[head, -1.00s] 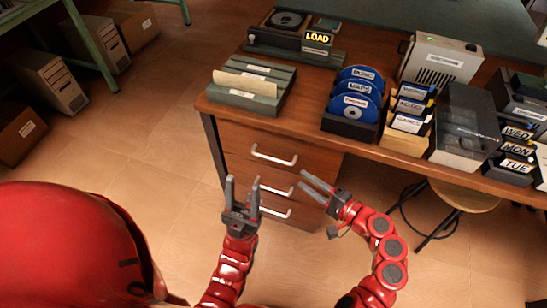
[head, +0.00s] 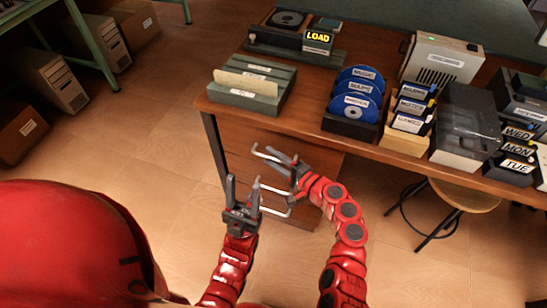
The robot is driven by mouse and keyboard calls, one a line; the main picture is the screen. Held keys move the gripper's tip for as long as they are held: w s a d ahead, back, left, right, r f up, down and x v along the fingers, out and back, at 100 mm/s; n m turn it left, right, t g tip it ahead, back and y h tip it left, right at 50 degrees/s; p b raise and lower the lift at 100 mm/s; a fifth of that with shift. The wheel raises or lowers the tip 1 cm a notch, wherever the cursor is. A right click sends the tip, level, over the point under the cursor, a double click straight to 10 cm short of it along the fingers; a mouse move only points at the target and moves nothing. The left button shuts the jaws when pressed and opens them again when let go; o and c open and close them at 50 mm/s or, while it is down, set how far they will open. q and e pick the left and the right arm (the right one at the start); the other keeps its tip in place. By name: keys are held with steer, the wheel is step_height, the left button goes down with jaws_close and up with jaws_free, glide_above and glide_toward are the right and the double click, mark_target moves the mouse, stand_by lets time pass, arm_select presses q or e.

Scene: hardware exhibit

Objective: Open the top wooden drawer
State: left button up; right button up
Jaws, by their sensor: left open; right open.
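The wooden desk drawers are stacked under the left end of the desk in the head view. The top wooden drawer (head: 240,136) looks closed, and its pale bar handle (head: 262,154) shows partly behind my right gripper. My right gripper (head: 276,158) is open, with its fingers at the top handle; I cannot tell whether they touch it or straddle it. My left gripper (head: 243,183) is open and empty, lower and to the left, in front of the lower drawers. The lower handles are partly hidden by my grippers.
The desk top (head: 313,100) carries a grey file tray (head: 250,100), blue disc sleeves (head: 356,100), boxes and a LOAD sign (head: 318,37). A stool (head: 465,195) stands under the desk at right. The floor (head: 150,170) left of the drawers is clear.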

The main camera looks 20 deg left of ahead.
jaws_close()
stand_by(1.3)
